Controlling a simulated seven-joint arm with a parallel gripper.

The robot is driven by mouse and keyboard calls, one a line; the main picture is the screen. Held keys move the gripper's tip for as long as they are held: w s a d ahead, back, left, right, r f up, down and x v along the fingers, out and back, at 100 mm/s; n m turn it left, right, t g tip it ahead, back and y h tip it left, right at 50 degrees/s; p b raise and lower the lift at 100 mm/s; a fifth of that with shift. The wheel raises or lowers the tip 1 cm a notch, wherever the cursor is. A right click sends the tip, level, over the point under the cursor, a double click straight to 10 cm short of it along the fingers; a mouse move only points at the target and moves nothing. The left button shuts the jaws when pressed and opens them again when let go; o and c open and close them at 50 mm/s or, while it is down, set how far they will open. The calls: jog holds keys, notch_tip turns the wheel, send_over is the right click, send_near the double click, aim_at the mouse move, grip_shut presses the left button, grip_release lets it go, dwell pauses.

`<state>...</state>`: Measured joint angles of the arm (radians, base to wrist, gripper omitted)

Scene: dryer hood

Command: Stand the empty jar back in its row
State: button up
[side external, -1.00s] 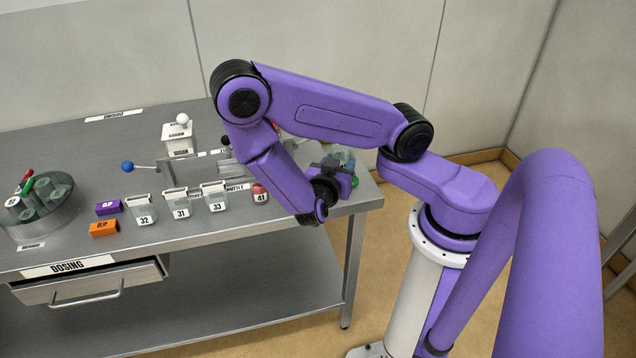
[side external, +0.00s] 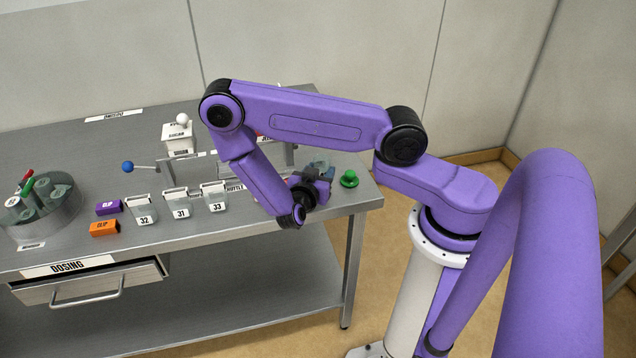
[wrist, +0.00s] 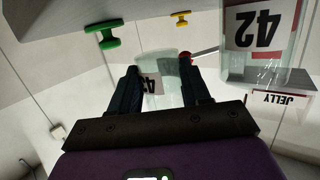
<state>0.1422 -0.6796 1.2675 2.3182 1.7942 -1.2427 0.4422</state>
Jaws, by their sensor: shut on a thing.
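My gripper (wrist: 160,88) is shut on a clear glass jar (wrist: 165,68). The jar's white label is partly covered by a finger, so its number cannot be read fully; no contents show in it. In the side external view my gripper (side external: 312,186) is low over the right end of the bench, and the held jar is mostly hidden by the wrist. A jar marked 42 (wrist: 235,66) is close at the right in the wrist view.
A green knob (side external: 349,179) is at the bench's right end, right of my gripper. A purple block (side external: 109,208), an orange block (side external: 104,228) and a round rack (side external: 45,218) are at the left.

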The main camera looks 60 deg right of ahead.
jog(key=shift+w+f, duration=0.15)
jog(key=shift+f, duration=0.05)
jog(key=shift+w+d+f, duration=0.1)
jog(key=shift+w+f, duration=0.05)
jog(key=shift+f, duration=1.55)
jog(key=shift+f, duration=0.15)
jog(key=o, duration=0.8)
jog(key=shift+a+r, duration=0.2)
jog(key=v, duration=1.1)
jog(key=shift+a, duration=0.3)
